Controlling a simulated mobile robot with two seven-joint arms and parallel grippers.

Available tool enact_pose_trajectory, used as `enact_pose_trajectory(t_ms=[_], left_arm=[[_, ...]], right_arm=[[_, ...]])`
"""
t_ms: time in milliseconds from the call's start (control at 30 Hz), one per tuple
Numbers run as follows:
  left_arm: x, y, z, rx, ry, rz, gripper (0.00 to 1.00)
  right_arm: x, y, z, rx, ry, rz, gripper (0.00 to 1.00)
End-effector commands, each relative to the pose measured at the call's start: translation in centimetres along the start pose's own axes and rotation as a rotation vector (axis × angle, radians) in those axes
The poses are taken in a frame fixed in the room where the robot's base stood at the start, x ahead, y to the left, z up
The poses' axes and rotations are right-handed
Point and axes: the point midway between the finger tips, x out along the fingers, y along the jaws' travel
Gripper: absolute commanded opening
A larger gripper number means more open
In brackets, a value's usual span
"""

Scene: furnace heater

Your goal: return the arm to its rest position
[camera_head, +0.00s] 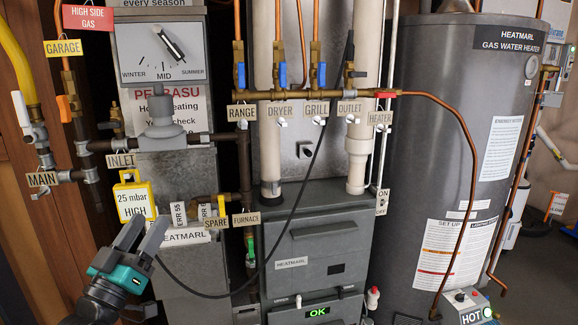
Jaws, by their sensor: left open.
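My left gripper (146,236) is in the lower left of the head view, its teal-and-black body below two dark fingers that point up. The fingers are apart, with nothing seen between them. It is in front of the grey cabinet's lower left part, just below the yellow-framed "25 mbar HIGH" tag (134,201) in the picture. I cannot tell whether it touches anything. My right gripper is not in view.
A grey furnace (322,245) with a green "OK" display stands in the middle. A tall grey water heater (450,130) stands at right. A brass manifold (300,95) with several valves runs above the furnace. A thin black cable (290,220) hangs across the front.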

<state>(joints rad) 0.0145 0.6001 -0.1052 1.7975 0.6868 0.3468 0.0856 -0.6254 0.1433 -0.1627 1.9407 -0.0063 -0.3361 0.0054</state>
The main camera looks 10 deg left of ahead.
Motion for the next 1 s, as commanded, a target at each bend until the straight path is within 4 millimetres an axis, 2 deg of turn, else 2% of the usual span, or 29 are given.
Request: enact_pose_trajectory(t_ms=[33,100,167,200,300,400,500,667,700,1000], left_arm=[[-2.6,0.7,3.4,0.05,-0.128,0.012,0.57],[-6.1,1.6,7.5,0.124,-0.291,0.033,0.57],[-9.4,2.2,10.5,0.189,-0.425,0.052,0.57],[-11.8,2.5,12.3,0.229,-0.513,0.065,0.57],[-17.3,3.1,15.7,0.323,-0.704,0.097,0.57],[-22.4,3.5,17.9,0.404,-0.863,0.126,0.57],[-27.1,3.7,19.2,0.478,-0.999,0.153,0.57],[-34.1,4.0,20.1,0.588,-1.198,0.197,0.57],[-33.3,5.0,20.5,0.538,-1.171,0.162,0.57],[-32.3,10.9,22.2,0.292,-1.119,0.003,0.57]], right_arm=[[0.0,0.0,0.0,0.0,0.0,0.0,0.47],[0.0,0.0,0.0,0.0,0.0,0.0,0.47],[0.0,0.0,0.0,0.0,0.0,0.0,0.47],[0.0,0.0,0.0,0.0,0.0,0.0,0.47],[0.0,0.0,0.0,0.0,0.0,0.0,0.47],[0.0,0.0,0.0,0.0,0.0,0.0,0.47],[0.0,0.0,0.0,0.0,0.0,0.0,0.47],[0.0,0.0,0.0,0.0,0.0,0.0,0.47],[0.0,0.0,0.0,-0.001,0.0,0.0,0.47],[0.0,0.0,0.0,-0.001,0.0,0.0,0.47]])
